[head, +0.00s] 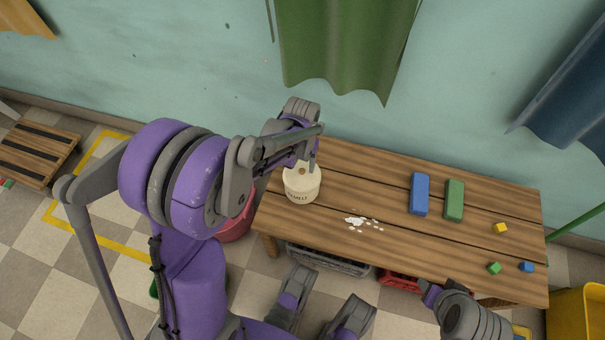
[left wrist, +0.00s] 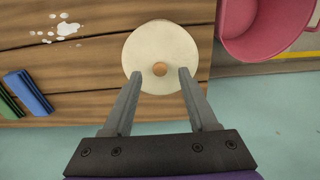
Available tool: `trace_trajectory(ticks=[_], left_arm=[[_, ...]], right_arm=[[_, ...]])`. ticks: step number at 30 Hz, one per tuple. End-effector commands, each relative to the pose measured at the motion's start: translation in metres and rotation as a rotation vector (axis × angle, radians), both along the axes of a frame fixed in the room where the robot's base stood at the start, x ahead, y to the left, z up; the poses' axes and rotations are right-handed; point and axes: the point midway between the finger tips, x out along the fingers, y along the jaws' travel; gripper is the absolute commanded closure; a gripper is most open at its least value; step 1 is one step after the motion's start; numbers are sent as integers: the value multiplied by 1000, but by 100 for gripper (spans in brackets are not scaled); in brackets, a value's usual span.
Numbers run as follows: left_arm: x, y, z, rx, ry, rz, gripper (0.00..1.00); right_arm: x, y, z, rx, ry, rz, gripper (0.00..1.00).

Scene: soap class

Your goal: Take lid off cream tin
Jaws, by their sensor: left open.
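The cream tin (head: 302,190) stands upright at the left end of the wooden table, with dark lettering on its side. Its pale round lid (head: 296,172) is on top and has a small brown knob, partly behind my left gripper in the head view. In the left wrist view the lid (left wrist: 150,50) and knob (left wrist: 160,69) show from above. My left gripper (left wrist: 158,72) is open, with its fingertips over the lid on either side of the knob and apart from it. My right arm (head: 465,315) shows at the table's front right; its jaws are not clear.
The wooden table (head: 385,200) bears a white spill (head: 360,222), a blue block (head: 419,194), a green block (head: 454,200) and several small cubes at the right. A pink-red bucket (left wrist: 262,28) stands on the floor beside the table's left end. Crates sit below.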

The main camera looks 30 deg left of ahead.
Motion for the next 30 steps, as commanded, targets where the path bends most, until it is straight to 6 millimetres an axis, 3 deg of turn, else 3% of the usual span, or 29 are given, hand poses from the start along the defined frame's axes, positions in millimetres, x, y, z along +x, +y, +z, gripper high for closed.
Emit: trace_trajectory(ticks=[1,4,11,21,30], left_arm=[[0,0,-12,0,1,0,41],[0,0,-23,0,1,0,41],[0,0,-23,0,0,0,41],[0,0,-23,0,0,1,100],[0,0,-23,0,0,1,100]], right_arm=[[1,0,-6,0,2,0,50],[1,0,-10,0,3,0,50],[1,0,-9,0,3,0,50],[1,0,-9,0,3,0,50],[1,0,-9,0,3,0,50]])
